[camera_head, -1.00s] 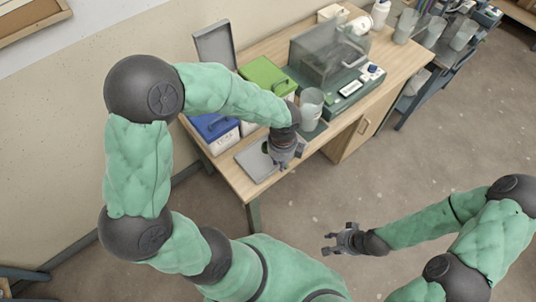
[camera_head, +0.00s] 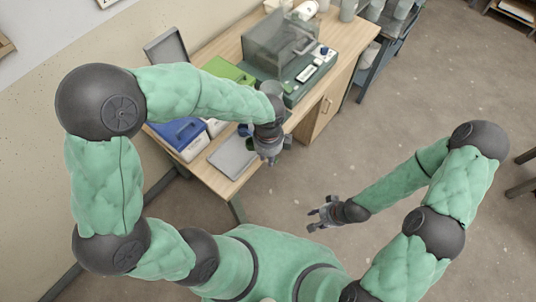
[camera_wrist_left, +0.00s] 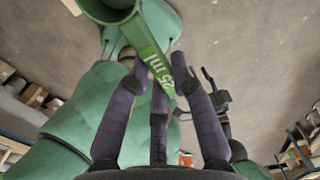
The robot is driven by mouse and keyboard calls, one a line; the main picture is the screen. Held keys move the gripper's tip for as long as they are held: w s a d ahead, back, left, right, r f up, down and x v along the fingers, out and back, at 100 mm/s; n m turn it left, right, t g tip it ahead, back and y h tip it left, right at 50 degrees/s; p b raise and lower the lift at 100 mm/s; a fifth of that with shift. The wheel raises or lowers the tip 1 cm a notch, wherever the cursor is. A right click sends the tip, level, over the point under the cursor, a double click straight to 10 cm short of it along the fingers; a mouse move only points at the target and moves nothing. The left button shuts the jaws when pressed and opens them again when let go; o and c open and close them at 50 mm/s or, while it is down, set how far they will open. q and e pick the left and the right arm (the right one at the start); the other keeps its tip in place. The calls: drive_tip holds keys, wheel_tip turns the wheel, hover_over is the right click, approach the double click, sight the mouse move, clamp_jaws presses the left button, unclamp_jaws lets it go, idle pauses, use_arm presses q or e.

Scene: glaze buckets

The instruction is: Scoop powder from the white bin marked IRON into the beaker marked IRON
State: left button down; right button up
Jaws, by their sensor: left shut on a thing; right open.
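My left gripper (camera_head: 268,158) is shut on a green scoop, near the front edge of the wooden bench. In the left wrist view, the green scoop (camera_wrist_left: 150,50) has its handle, marked 25 ml, between the dark fingers and its cup at the top edge. I cannot tell what the cup holds. A clear beaker (camera_head: 271,88) stands behind my left wrist, partly hidden; its label cannot be read. A white bin with a blue lid (camera_head: 178,132) stands left of the gripper; its marking is unreadable here. My right gripper (camera_head: 318,213) is open and empty over the floor.
A green-lidded bin (camera_head: 230,72) stands behind my left forearm, and a raised grey lid (camera_head: 166,46) is at the back left. A flat grey plate (camera_head: 232,156) lies at the bench's front. A clear enclosure (camera_head: 278,45) stands further right. The floor in front is open.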

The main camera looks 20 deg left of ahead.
use_arm(q)
drive_tip(key=shift+r+p, duration=1.95)
drive_tip(key=shift+r, duration=0.4)
drive_tip(key=shift+f, duration=0.1)
drive_tip(key=shift+w+a+f+n, duration=0.1)
drive_tip(key=shift+w+f+n, duration=0.2)
drive_tip(key=shift+n, duration=0.2)
drive_tip(key=w+a+f+n+b, duration=0.3)
drive_tip(key=w+f+n, duration=0.1)
drive_tip(key=n, duration=0.6)
drive_tip(key=w+a+f+n+b, duration=0.3)
drive_tip(key=f+n, duration=0.3)
drive_tip(key=n, duration=0.5)
drive_tip(key=shift+w+a+f+b, duration=0.15)
drive_tip(key=shift+w+a+b, duration=0.2)
drive_tip(key=shift+w, duration=0.5)
drive_tip(key=shift+d, duration=0.1)
